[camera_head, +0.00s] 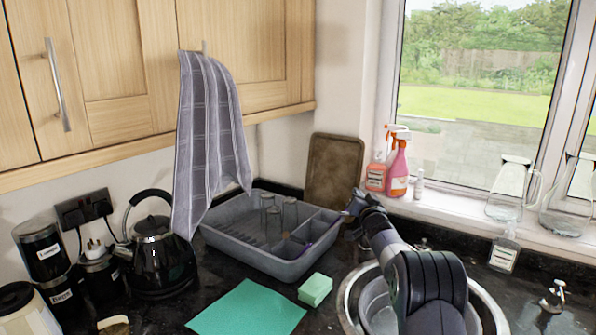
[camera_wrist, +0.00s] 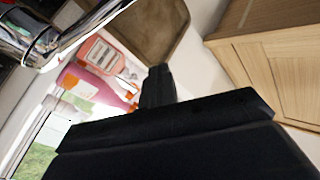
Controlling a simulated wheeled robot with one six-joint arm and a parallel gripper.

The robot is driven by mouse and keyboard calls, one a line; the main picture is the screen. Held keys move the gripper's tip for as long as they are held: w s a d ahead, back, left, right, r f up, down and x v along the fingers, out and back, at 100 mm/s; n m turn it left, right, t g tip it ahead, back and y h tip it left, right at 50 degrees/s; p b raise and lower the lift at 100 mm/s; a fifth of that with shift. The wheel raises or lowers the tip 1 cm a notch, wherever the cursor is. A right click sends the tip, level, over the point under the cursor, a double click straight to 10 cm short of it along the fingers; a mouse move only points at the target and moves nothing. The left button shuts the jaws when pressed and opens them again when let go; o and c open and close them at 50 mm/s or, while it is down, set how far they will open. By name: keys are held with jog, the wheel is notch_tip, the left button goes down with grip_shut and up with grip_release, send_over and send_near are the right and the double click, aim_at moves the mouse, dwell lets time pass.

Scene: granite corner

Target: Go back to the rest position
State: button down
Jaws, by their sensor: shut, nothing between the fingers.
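My arm rises over the round sink, and my gripper (camera_head: 356,204) is at its far end, beside the right end of the grey dish rack and in front of the brown board. In the wrist view my gripper (camera_wrist: 157,82) shows as a dark shape with its fingers together and nothing held. Part of the gripper is hidden behind my own wrist in the head view.
The grey dish rack (camera_head: 276,264) holds glasses. A green sponge (camera_head: 315,289) and green cloth (camera_head: 247,309) lie in front. A black kettle (camera_head: 156,256) stands left, below a hanging towel (camera_head: 208,130). Spray bottles (camera_head: 397,170) and glass jugs (camera_head: 510,188) line the windowsill.

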jog(key=s+d+b, duration=0.1)
jog(key=s+b, duration=0.2)
jog(key=s, duration=0.6)
jog(key=shift+s+d+f, duration=0.25)
jog(key=shift+s+f, duration=0.05)
jog(key=shift+f, duration=0.05)
